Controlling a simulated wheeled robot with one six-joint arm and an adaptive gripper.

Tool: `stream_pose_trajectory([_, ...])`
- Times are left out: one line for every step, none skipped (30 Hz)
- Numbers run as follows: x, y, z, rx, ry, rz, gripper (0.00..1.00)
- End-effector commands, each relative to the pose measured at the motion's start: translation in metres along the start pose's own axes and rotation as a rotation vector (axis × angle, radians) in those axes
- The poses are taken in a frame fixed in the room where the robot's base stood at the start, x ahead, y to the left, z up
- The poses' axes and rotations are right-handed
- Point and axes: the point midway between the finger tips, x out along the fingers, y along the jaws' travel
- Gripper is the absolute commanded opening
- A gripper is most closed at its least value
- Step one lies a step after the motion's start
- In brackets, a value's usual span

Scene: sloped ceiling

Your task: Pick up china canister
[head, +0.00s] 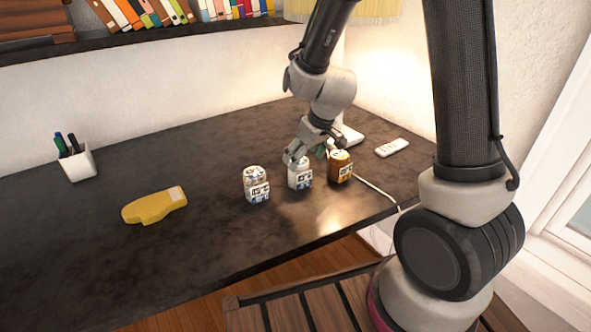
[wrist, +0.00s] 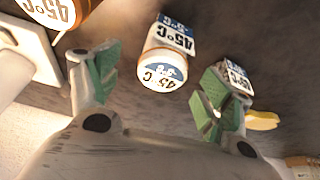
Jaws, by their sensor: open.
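Three small labelled canisters stand in a row on the dark desk: a white and blue one at left (head: 256,185), a white one in the middle (head: 299,174) and an orange-brown one at right (head: 339,166). I cannot tell for certain which is the china canister; both white ones look like it. My gripper (head: 311,149) is open just above the middle canister. In the wrist view, the middle canister (wrist: 165,62) shows beyond and between the green-padded fingers (wrist: 161,74), with nothing held. The right finger partly hides the left canister (wrist: 236,76) there.
The orange-brown canister (wrist: 57,9) is close by the left finger in the wrist view. A yellow object (head: 153,206) and a white pen cup (head: 76,163) lie further left on the desk (head: 200,260). A small white remote-like item (head: 391,148) and a pale cable are at right.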

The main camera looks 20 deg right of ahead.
Motion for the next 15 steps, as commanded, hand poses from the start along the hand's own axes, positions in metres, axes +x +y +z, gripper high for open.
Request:
stream_pose_trajectory([0.005,0.0,0.0,-0.008,-0.002,0.0,0.8])
stream_pose_trajectory([0.009,0.0,0.0,-0.012,-0.002,0.0,0.8])
stream_pose_trajectory([0.014,0.0,0.0,-0.013,-0.002,0.0,0.8])
stream_pose_trajectory([0.017,0.0,0.0,-0.014,-0.002,0.0,0.8])
stream_pose_trajectory([0.02,0.0,0.0,-0.014,-0.001,0.0,0.8])
stream_pose_trajectory([0.023,0.0,0.0,-0.014,-0.002,0.0,0.8])
stream_pose_trajectory([0.026,0.0,0.0,-0.013,-0.003,0.0,0.8])
stream_pose_trajectory([0.029,-0.001,0.0,-0.015,-0.003,0.0,0.8])
stream_pose_trajectory([0.034,-0.001,0.0,-0.013,-0.003,0.0,0.8])
stream_pose_trajectory([0.038,-0.002,0.0,-0.013,-0.004,0.0,0.8])
stream_pose_trajectory([0.043,-0.002,-0.001,-0.014,-0.004,0.001,0.8])
stream_pose_trajectory([0.051,-0.003,-0.001,-0.013,-0.004,0.0,0.8])
stream_pose_trajectory([0.056,-0.004,-0.001,-0.013,-0.004,0.0,0.8])
stream_pose_trajectory([0.06,-0.004,-0.002,-0.013,-0.004,0.0,0.8])
stream_pose_trajectory([0.065,-0.004,-0.001,-0.012,-0.003,0.0,0.8])
